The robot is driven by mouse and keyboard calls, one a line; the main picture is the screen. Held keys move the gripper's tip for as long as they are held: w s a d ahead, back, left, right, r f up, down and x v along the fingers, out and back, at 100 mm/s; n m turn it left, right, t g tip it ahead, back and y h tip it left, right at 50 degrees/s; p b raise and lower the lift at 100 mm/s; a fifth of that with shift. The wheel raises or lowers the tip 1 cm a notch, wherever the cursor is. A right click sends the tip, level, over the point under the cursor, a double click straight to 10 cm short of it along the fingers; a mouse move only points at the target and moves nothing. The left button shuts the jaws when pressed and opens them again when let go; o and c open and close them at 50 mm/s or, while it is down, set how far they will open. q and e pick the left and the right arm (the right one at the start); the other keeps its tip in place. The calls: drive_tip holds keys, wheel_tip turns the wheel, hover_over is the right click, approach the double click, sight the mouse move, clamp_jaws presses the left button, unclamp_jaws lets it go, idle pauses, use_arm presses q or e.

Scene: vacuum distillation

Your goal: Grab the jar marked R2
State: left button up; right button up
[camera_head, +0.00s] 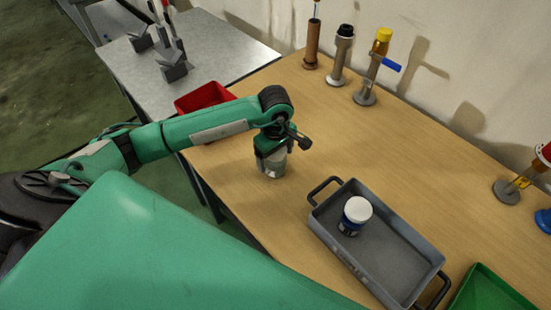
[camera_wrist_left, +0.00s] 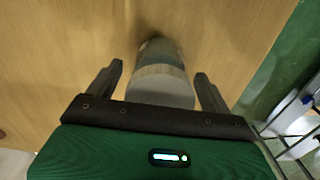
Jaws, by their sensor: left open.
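A clear-and-grey jar (camera_head: 273,168) stands upright on the wooden table, directly below my left gripper (camera_head: 271,152). In the left wrist view the jar (camera_wrist_left: 160,88) sits between the two spread fingers of my left gripper (camera_wrist_left: 159,76), with a gap visible on each side. The gripper is open and its upper parts hide the jar's top in the head view. A second jar (camera_head: 354,217), with a white lid and a blue label, stands in the grey tray. I cannot read R2 on either jar. My right gripper is not in view.
The grey tray (camera_head: 421,254) with black handles lies to the right. A red bin (camera_head: 203,96) is behind my left arm, and a green bin (camera_head: 489,290) is at lower right. Several upright stands line the wall. The table's middle (camera_head: 330,135) is clear.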

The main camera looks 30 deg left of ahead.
use_arm(q)
drive_tip(key=c, duration=1.2)
drive_tip(key=shift+c, duration=0.2)
drive_tip(key=shift+r, duration=0.15)
